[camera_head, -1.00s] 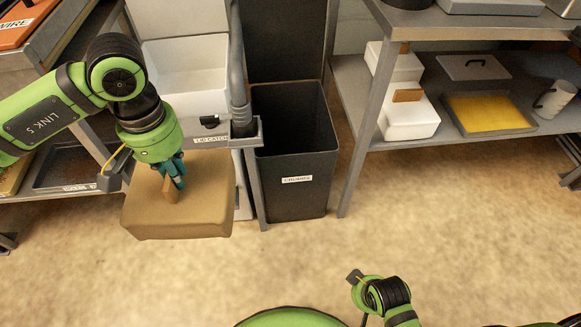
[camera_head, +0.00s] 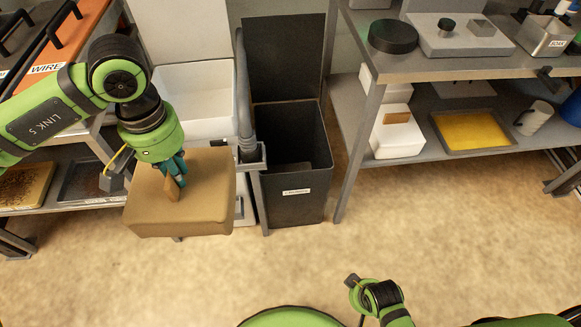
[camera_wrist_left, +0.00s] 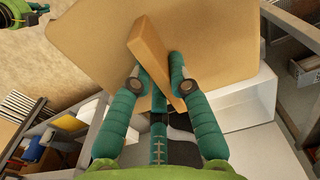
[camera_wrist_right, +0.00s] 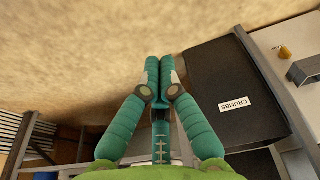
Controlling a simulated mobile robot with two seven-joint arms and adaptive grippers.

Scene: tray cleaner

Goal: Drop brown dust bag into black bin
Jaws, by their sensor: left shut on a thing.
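The brown dust bag (camera_head: 205,205) is a boxy tan block with a narrow upright tab on top. My left gripper (camera_head: 175,178) is shut on that tab and holds the bag in the air. The left wrist view shows its fingers (camera_wrist_left: 162,75) on either side of the tab, the bag's face (camera_wrist_left: 215,40) beyond. The open black bin (camera_head: 292,205), labelled CRUMBS, stands on the floor to the right of the bag, with its lid raised behind. My right gripper (camera_wrist_right: 160,65) is shut and empty in the right wrist view, with the bin (camera_wrist_right: 245,85) to its right.
A grey post with a small ledge (camera_head: 252,160) stands between bag and bin. A white open container (camera_head: 195,100) is behind the bag. A shelf rack (camera_head: 430,68) stands right of the bin, and another rack (camera_head: 80,150) on the left. The floor in front is clear.

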